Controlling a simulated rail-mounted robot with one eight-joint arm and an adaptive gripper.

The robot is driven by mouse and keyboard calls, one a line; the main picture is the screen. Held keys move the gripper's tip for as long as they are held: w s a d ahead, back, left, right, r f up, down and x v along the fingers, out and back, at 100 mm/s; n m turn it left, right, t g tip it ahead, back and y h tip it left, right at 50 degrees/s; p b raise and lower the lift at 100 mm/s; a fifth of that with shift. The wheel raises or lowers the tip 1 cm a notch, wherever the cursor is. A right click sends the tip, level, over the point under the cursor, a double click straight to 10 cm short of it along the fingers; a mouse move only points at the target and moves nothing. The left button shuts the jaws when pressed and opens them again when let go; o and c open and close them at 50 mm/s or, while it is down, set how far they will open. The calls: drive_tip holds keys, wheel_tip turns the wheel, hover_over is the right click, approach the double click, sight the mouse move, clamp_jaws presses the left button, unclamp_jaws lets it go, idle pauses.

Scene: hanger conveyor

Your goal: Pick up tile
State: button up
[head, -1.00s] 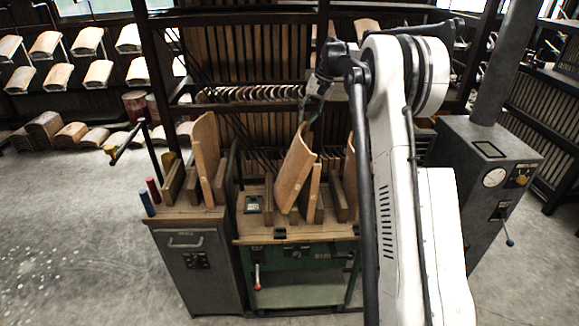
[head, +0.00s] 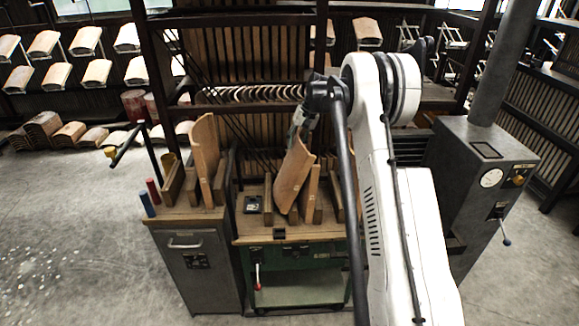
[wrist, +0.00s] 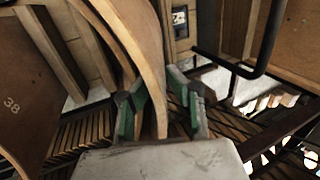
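A curved tan tile (head: 293,176) leans in the wooden rack on the green-framed stand in the head view. My gripper (head: 301,128) is at its upper edge, coming from behind and above. In the wrist view the curved tile (wrist: 143,40) runs down between the two green fingers of my gripper (wrist: 160,110). The fingers straddle the tile edge, one on each side. A gap shows between the right finger and the tile, so the gripper looks open. Contact at the left finger is unclear.
Another upright tile (head: 206,150) stands in the rack on the grey cabinet (head: 192,262) to the left. A brown panel marked 38 (wrist: 28,95) is close on the left in the wrist view. A dark bent bar (wrist: 262,50) lies to the right. A grey machine (head: 487,180) stands at the right.

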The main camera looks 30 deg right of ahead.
clamp_jaws()
idle(0.5)
